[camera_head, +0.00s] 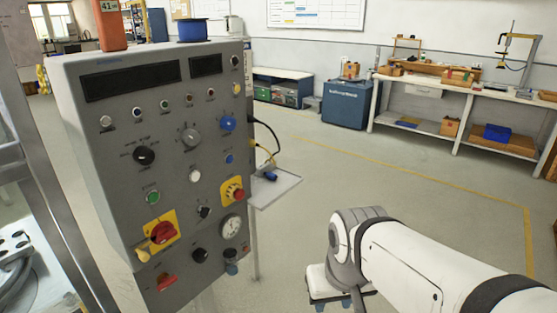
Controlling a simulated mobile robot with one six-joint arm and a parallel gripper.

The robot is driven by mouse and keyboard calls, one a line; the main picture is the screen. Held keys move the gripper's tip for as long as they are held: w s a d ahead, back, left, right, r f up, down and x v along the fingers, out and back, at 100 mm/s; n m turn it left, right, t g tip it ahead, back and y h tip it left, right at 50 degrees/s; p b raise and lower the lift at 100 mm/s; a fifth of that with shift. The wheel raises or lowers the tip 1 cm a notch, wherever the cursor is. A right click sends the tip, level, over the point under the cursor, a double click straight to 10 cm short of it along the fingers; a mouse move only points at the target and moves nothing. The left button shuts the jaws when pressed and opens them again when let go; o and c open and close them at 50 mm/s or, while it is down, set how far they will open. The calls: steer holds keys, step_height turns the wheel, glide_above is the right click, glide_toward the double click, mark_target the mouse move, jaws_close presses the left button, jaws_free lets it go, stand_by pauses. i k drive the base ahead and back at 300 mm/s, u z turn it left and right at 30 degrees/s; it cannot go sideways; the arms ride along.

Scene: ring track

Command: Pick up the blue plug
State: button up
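A small blue plug (270,176) lies on the light grey side shelf (277,188) at the right of the grey control cabinet. A yellow cable hangs down close to it; I cannot tell if they are joined. My gripper (332,304) points down at the bottom centre, below the end of my white arm. It is to the right of and nearer than the plug, well apart from it. Two blue fingertips show with a gap between them, partly cut by the picture's bottom edge. I see nothing between them.
The grey control cabinet (110,160) with knobs and buttons fills the left. A blue spool-like object (192,30) and an orange block stand on top. A blue cabinet (346,103) and workbench (455,88) stand at the back. Floor right of the shelf is clear.

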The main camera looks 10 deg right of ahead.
mark_target(270, 176)
steer(key=z, duration=0.55)
steer(key=i, duration=2)
steer(key=u, duration=0.35)
steer(key=k, duration=0.75)
steer(key=u, duration=0.15)
steer(key=i, duration=0.8)
steer(key=z, duration=0.1)
